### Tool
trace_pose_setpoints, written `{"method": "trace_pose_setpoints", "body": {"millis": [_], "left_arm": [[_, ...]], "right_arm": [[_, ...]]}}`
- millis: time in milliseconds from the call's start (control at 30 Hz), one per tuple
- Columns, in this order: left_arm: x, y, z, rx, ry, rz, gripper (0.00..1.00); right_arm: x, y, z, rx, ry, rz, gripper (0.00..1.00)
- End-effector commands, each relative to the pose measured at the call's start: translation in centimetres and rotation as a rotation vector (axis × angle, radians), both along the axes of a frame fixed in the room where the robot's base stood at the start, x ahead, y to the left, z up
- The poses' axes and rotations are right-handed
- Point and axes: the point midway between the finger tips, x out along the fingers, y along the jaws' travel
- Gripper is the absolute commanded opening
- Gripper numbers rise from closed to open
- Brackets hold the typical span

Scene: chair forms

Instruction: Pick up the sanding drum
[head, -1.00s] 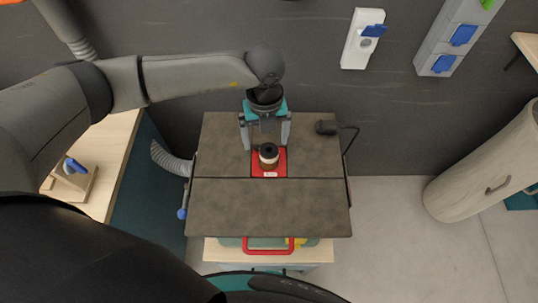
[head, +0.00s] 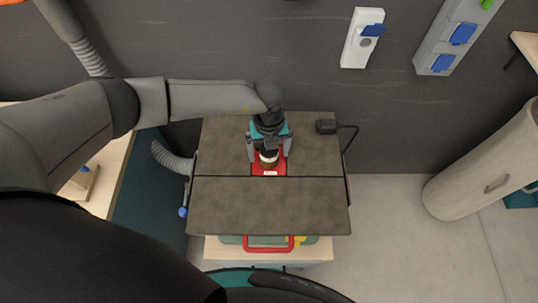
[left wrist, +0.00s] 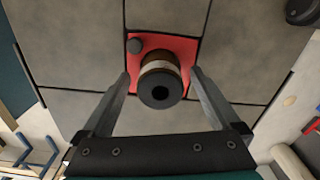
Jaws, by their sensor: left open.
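The sanding drum (head: 268,159) is a short upright cylinder with a dark top and a pale band. It stands on a red plate (head: 268,172) set in the dark grey machine table. My left gripper (head: 269,157) is open above and around the drum, with one finger on each side. In the left wrist view the drum (left wrist: 160,82) shows its dark top with a centre hole. There the open fingers of my left gripper (left wrist: 160,80) stand apart from it on both sides. My right gripper is not in view.
The machine table (head: 270,206) is otherwise mostly bare, with a small black part (head: 326,126) at its back right. A ribbed grey hose (head: 172,158) runs at its left. A wooden bench (head: 113,165) stands further left.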

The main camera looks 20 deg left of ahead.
Motion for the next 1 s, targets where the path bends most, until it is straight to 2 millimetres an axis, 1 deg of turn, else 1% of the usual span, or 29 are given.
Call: {"method": "trace_pose_setpoints", "body": {"millis": [33, 67, 867, 900, 1000], "left_arm": [[-0.01, 0.00, 0.02, 0.000, 0.000, 0.000, 0.96], [-0.01, 0.00, 0.02, 0.000, 0.000, 0.000, 0.93], [0.03, 0.03, 0.08, 0.000, 0.000, 0.001, 0.03], [0.03, 0.03, 0.08, 0.000, 0.000, 0.001, 0.00], [0.07, 0.00, 0.12, 0.000, -0.001, 0.001, 0.00]], "right_arm": [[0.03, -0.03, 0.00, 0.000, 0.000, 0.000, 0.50], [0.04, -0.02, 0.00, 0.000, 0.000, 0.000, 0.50], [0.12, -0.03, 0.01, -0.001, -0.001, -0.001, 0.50], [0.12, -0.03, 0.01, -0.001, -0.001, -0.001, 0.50], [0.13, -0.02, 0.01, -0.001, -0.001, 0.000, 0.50]]}}
